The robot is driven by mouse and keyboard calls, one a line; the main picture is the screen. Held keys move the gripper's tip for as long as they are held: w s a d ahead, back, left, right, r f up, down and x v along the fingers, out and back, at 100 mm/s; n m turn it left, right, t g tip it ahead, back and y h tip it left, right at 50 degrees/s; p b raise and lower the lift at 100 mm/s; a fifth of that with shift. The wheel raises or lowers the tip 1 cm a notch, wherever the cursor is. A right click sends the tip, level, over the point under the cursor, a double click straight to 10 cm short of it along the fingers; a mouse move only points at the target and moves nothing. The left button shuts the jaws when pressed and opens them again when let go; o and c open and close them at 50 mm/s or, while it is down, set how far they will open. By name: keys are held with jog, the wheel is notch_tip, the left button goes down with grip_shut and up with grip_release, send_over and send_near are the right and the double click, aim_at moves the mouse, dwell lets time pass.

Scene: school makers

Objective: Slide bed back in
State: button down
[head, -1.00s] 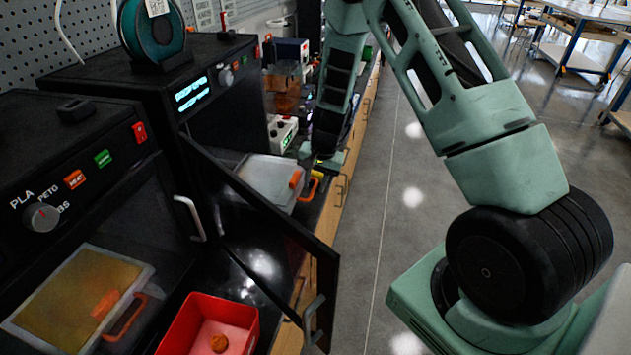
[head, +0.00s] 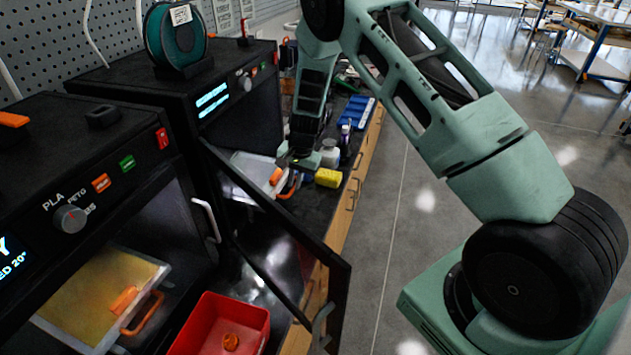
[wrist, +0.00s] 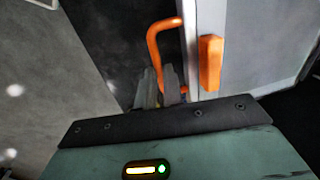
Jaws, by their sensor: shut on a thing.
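The print bed (head: 252,166) is a pale flat plate with an orange clip and an orange loop handle (head: 291,186). It juts from the front of the black printer with the lit screen (head: 212,100), partly hidden by that printer's open door (head: 290,245). My gripper (head: 297,160) is at the bed's outer edge. In the wrist view, my gripper's fingers (wrist: 160,88) are together at the lower end of the loop handle (wrist: 153,42), shut on it. The clip (wrist: 210,62) and plate (wrist: 262,45) lie to the right. The printer's inside is mostly hidden.
A nearer printer (head: 110,170) holds another bed (head: 95,300) with a yellow surface.

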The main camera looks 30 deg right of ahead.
aim_at(267, 177)
jog(key=w+a, duration=0.1)
jog(key=w, duration=0.1)
jog(key=w+a, duration=0.4)
jog(key=w, duration=0.1)
jog(key=shift+a+b, duration=0.25)
jog(key=shift+b, duration=0.1)
jog(key=c, duration=1.5)
grip_release()
jog(key=shift+r, duration=0.15)
jog(key=r+b, duration=0.1)
jog(key=r, duration=0.4)
jog(key=s+d+r+b, duration=0.1)
jog(key=r, duration=0.5)
jog(key=s+d+r+b, duration=0.1)
jog(key=r, duration=0.5)
jog(key=shift+s+b, duration=0.25)
jog(key=shift+b, duration=0.1)
jog(key=shift+c, duration=0.3)
